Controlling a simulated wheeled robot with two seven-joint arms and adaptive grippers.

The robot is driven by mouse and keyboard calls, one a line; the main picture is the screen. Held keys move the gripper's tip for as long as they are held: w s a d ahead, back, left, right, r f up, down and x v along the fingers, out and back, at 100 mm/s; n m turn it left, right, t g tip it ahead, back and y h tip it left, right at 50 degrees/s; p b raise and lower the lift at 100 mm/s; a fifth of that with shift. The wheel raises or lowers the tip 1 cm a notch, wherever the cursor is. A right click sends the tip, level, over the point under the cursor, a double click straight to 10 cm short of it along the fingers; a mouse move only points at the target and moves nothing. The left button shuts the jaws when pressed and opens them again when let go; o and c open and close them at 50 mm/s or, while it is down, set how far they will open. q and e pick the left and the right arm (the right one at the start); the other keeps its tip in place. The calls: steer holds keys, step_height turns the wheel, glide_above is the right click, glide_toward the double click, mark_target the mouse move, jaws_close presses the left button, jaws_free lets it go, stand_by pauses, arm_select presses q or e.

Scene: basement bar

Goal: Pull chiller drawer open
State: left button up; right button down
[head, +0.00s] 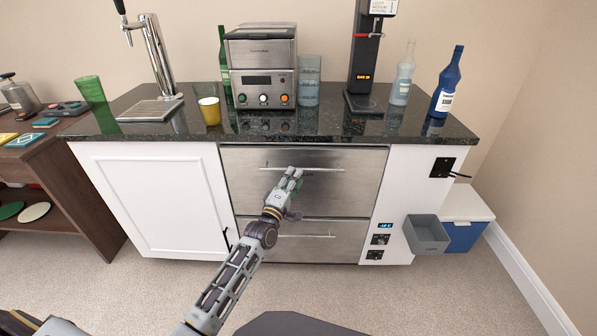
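The chiller is a stainless steel unit under the counter with two drawers. Its upper drawer (350,188) and lower drawer (345,246) both look flush and closed. The upper drawer has a thin horizontal bar handle (328,169), and the lower one has a similar handle (318,236). My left gripper (294,175) is in front of the upper drawer, with its fingertips at the middle of the upper handle. The fingers hide part of the handle. I cannot tell whether they touch or grip it. My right gripper is not in view.
A white cabinet door (155,200) is left of the chiller. A grey open bin (427,233) and a blue-and-white cooler (465,234) are at the right. The dark countertop (300,137) holds bottles, cups, a steel machine and taps. The carpet before the drawers is clear.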

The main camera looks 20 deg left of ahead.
mark_target(304, 155)
arm_select(q)
steer(key=shift+b+x, duration=0.4)
steer(key=shift+x, duration=1.8)
jaws_close()
